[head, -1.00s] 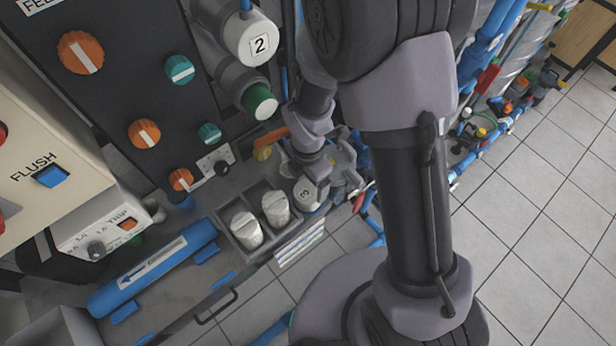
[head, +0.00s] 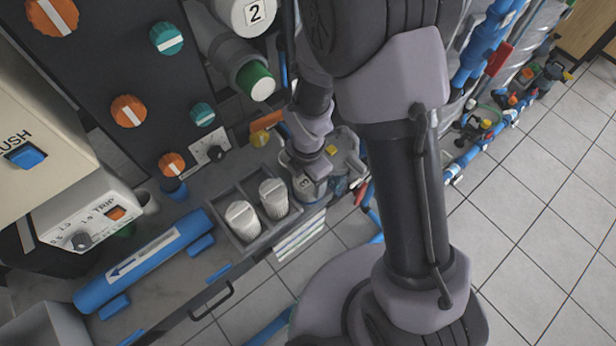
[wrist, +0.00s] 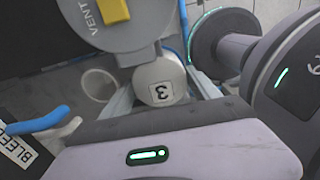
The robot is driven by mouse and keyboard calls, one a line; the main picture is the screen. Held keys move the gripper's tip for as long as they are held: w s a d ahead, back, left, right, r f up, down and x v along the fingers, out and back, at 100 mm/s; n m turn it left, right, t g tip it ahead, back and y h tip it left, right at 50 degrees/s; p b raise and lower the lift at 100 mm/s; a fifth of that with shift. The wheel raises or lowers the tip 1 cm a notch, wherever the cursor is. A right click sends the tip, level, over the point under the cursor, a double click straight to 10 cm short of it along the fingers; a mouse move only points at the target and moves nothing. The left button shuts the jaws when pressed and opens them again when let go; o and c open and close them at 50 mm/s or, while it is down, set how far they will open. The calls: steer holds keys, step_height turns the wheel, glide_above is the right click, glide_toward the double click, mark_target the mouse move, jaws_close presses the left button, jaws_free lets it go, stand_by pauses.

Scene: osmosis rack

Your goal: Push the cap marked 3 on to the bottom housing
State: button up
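The cap marked 3 (head: 302,187) is a pale round piece with a black 3 on a white label. The wrist view shows the cap (wrist: 162,80) just beyond the edge of my wrist housing. The bottom housing (head: 262,82) is a grey horizontal cylinder with a green end showing, below the housing labelled 2 (head: 250,14). My gripper (head: 317,168) is directly over the cap in the head view, partly overlapping it.
The control panel (head: 105,70) with orange and teal knobs stands left. A blue pipe (head: 145,262) with an arrow lies at the bench front. The ribbed cups (head: 242,221) stand in a divided tray. A grey VENT part with a yellow block (wrist: 113,11) is close in the wrist view.

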steer(key=shift+r+p, duration=3.95)
steer(key=shift+r, duration=0.65)
steer(key=shift+f, duration=0.1)
